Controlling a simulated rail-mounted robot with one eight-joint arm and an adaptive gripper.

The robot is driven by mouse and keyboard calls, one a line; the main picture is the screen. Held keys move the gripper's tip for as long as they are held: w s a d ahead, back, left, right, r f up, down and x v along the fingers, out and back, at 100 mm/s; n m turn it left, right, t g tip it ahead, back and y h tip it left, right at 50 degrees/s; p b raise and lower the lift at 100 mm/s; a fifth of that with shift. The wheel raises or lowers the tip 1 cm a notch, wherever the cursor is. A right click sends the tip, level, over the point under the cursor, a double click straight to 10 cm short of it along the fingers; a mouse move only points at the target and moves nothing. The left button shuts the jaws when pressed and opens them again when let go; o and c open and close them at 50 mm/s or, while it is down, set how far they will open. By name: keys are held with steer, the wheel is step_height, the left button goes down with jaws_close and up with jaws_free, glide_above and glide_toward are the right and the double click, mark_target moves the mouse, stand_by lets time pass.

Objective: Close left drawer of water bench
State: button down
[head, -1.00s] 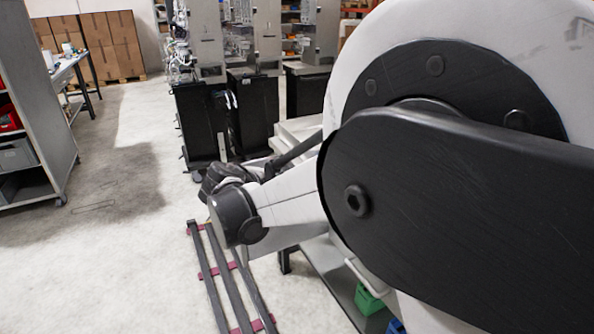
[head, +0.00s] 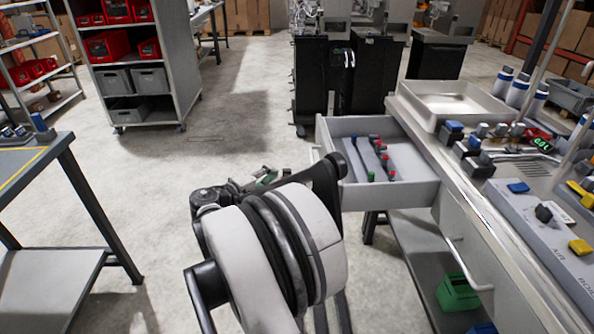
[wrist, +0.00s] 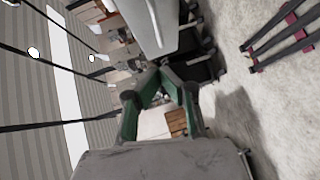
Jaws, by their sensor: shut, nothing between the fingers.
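The water bench (head: 490,215) stands at the right of the head view. Its left drawer (head: 410,192) is pulled out to the left, with dark tools with red and green ends lying inside. The drawer front faces left, and its handle shows only as a thin edge. My gripper (head: 268,176) is left of the drawer front, partly hidden behind my arm. In the wrist view its green-sided fingers (wrist: 162,72) come together at the tips, shut and empty. A pale grey panel (wrist: 145,25), perhaps the drawer, is just past the fingertips; contact cannot be told.
A second drawer handle (head: 468,268) projects from the bench front. A green bin (head: 458,293) sits on the lower shelf. A grey bin rack (head: 150,80) and a worktable (head: 50,165) stand to the left. Open floor lies between them and the bench.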

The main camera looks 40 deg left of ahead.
steer(key=w+d+f+b, duration=0.1)
steer(key=w+d+f, duration=0.1)
steer(key=w, duration=1)
steer(key=shift+w+d+b, duration=0.25)
steer(key=shift+b, duration=0.1)
steer(key=shift+d, duration=0.1)
